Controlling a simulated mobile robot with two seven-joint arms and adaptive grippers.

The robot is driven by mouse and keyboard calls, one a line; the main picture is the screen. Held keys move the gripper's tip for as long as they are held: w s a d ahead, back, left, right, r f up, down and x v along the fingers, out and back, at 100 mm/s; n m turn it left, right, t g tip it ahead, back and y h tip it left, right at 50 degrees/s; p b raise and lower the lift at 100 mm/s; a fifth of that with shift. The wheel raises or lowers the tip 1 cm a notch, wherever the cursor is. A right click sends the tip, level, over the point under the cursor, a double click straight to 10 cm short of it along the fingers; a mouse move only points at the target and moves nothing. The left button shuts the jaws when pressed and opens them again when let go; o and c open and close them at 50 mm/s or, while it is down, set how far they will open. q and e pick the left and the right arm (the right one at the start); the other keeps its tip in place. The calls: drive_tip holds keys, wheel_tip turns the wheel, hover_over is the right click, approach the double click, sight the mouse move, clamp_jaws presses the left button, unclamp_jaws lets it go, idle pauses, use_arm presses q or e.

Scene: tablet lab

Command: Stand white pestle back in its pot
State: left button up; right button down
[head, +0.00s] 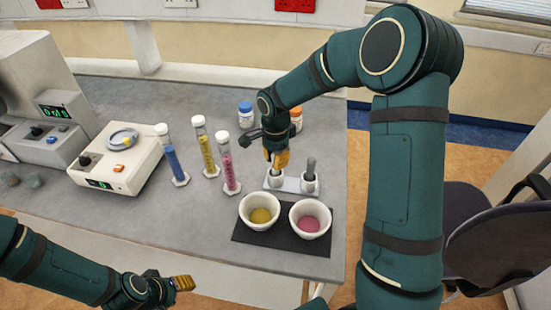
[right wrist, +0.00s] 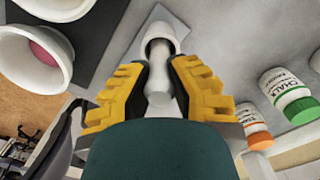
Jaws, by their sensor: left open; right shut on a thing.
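The white pestle (right wrist: 159,88) is between the yellow fingers of my right gripper (head: 281,160), which is shut on it. In the right wrist view its far end meets the mouth of a white pot (right wrist: 161,32); how deep it sits is hard to tell. In the head view this pot (head: 274,182) is the left one on a pale holder (head: 292,185), directly under the gripper. A grey pestle (head: 311,167) stands in the right pot (head: 309,184). My left gripper (head: 184,283) is open and empty, off the bench's front edge.
Two white mortars, one with yellow powder (head: 260,215) and one with pink (head: 308,224), stand on a black mat (head: 284,240) in front. Capped tubes (head: 206,152) stand to the left. Blue-capped (head: 246,116) and orange-capped (head: 296,121) bottles stand behind.

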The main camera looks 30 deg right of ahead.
drive_tip(key=c, duration=0.9)
unclamp_jaws()
drive_tip(key=shift+c, duration=0.2)
wheel_tip(320, 180, up, 12)
drive_tip(key=shift+r, duration=0.1)
